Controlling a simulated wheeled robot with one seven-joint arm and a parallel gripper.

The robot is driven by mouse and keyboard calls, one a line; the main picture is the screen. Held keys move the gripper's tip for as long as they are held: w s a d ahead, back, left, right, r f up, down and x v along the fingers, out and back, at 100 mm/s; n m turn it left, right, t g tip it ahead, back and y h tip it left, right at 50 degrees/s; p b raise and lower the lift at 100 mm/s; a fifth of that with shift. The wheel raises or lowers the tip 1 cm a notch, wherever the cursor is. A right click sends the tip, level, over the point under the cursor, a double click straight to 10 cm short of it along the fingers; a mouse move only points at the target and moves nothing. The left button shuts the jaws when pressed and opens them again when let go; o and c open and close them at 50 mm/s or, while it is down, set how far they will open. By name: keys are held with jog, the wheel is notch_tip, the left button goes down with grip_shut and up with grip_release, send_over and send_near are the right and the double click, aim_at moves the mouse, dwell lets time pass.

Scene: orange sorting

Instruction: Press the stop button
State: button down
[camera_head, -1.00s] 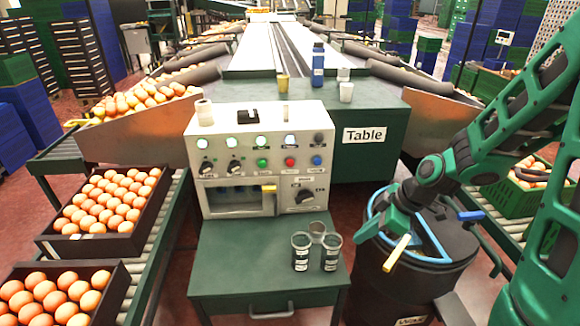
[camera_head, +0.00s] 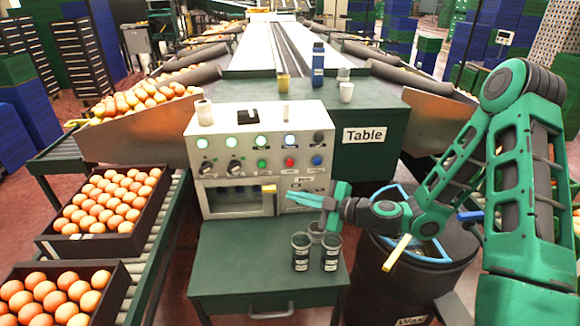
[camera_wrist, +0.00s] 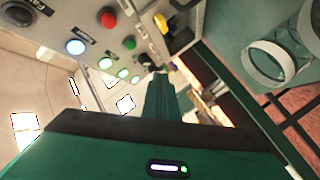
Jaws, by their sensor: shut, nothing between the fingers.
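The machine's white control panel (camera_head: 262,150) stands behind the green table. A red button (camera_head: 289,161) sits in its lower row, between a green button (camera_head: 262,163) and a blue one (camera_head: 316,160). I cannot read a stop label. My gripper (camera_head: 296,197) is shut and empty, pointing left in front of the panel's lower right, below the red button and apart from it. In the wrist view the red button (camera_wrist: 108,17) is at the upper left, away from my shut fingers (camera_wrist: 160,92).
A yellow handle (camera_head: 268,189) sticks out left of the fingers. A black barrel (camera_head: 440,265) is under my arm.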

jog(key=shift+w+d+r+m+t, duration=0.15)
jog(key=shift+w+d+r+t, duration=0.1)
jog(key=shift+w+t, duration=0.35)
jog(key=shift+w+d+r+m+t, duration=0.15)
jog(key=shift+w+d+t, duration=0.05)
jog(key=shift+w+t, duration=0.4)
jog(key=shift+w, duration=0.1)
jog(key=w, duration=0.8)
jog(key=shift+w, duration=0.3)
jog(key=shift+w, duration=0.95)
dwell(2.1)
jog(key=shift+s, duration=1)
jog(key=shift+s, duration=2.5)
